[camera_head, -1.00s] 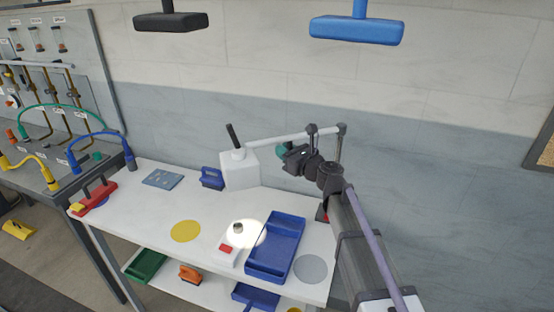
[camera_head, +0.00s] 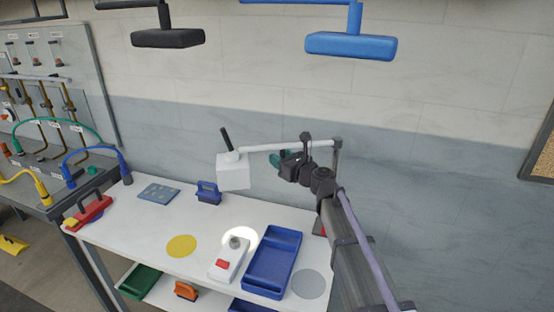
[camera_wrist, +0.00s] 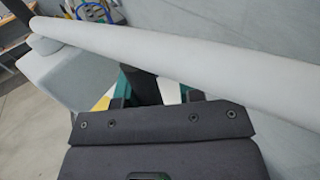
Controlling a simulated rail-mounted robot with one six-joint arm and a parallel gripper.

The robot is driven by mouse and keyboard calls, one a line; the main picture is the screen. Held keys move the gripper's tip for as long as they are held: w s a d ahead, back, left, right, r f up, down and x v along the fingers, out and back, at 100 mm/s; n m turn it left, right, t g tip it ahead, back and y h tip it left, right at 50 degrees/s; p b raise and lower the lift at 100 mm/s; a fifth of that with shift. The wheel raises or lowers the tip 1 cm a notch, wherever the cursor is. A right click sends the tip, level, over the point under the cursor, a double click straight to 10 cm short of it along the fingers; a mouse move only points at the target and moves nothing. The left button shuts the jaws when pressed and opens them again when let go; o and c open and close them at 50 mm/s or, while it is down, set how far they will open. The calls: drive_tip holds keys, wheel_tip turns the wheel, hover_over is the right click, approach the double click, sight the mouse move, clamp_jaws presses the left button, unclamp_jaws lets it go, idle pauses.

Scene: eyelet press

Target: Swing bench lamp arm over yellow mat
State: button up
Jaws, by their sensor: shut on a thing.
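The bench lamp's white arm (camera_head: 270,147) reaches left from an upright at the back right of the bench. Its white box head (camera_head: 233,171), with a black handle on top, hangs over the back middle. The yellow mat (camera_head: 181,246) is a flat round disc on the bench, left of and in front of the head. The lamp's light spot (camera_head: 240,237) falls right of the mat. My gripper (camera_head: 277,158) is at the arm's right part. In the wrist view its teal fingers are shut on a dark grip (camera_wrist: 142,87) below the arm (camera_wrist: 175,58); their tips are partly hidden.
A white device with a red button (camera_head: 228,260) and a blue tray (camera_head: 271,262) stand right of the mat. A grey disc (camera_head: 308,284) lies further right. A blue holder (camera_head: 208,192) stands at the back. Black (camera_head: 168,38) and blue (camera_head: 350,46) fixtures hang above.

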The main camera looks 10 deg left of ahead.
drive_tip(key=o, duration=0.3)
drive_tip(key=shift+w+d, duration=0.1)
drive_tip(key=shift+d, duration=0.15)
drive_tip(key=shift+a, duration=0.1)
drive_tip(key=v, duration=1.1)
drive_tip(key=shift+a, duration=0.1)
